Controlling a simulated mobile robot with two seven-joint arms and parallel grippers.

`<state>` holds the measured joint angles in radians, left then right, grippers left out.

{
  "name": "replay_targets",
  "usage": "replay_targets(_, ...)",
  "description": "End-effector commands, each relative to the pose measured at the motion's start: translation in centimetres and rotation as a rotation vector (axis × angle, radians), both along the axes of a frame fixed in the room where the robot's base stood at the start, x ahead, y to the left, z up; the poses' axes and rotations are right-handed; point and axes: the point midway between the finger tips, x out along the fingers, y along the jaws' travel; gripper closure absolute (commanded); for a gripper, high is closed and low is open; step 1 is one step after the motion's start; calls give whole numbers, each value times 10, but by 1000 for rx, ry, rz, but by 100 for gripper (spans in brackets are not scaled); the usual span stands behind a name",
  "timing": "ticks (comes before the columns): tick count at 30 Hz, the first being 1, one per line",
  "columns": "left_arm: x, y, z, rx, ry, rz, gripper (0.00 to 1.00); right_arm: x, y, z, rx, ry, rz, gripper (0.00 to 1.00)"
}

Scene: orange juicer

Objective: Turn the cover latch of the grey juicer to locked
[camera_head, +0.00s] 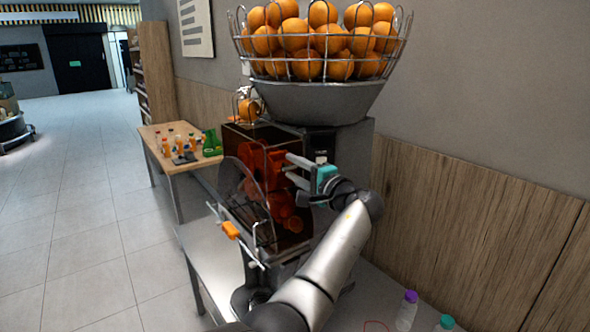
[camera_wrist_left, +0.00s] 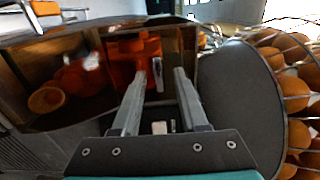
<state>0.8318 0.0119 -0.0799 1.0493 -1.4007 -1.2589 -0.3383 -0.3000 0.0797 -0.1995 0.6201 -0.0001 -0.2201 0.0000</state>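The grey juicer (camera_head: 345,145) stands on a metal stand against the wall, with a clear cover (camera_head: 238,180) at its front and red-orange parts inside. In the left wrist view, the red-orange parts (camera_wrist_left: 130,50) show behind the fingers. My left gripper (camera_head: 288,167) is open at the upper right of the juicer's front; its fingertips (camera_wrist_left: 160,73) are apart. A small pale upright piece (camera_wrist_left: 157,74) shows between them; I cannot tell whether it is the cover latch or whether a finger touches it. The latch's position is unclear. My right gripper is not in view.
A wire basket of oranges (camera_head: 315,45) tops the juicer. A bar with an orange grip (camera_head: 230,229) juts out at the lower front. Bottles (camera_head: 407,310) stand at the lower right. A wooden table (camera_head: 160,135) with small bottles is behind; the floor at left is clear.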

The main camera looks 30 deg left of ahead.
Motion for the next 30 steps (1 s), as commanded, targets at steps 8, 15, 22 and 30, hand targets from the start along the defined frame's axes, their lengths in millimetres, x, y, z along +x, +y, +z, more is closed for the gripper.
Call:
replay_targets(8,-1,-1,-1,-2,1,0,55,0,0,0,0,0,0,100)
replay_targets(15,-11,-27,-3,-4,-2,-3,55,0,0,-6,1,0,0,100)
replay_targets(22,-32,-80,-4,-5,0,-4,55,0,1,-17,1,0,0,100)
replay_targets(30,-52,-127,-2,-3,0,-2,55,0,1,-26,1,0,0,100)
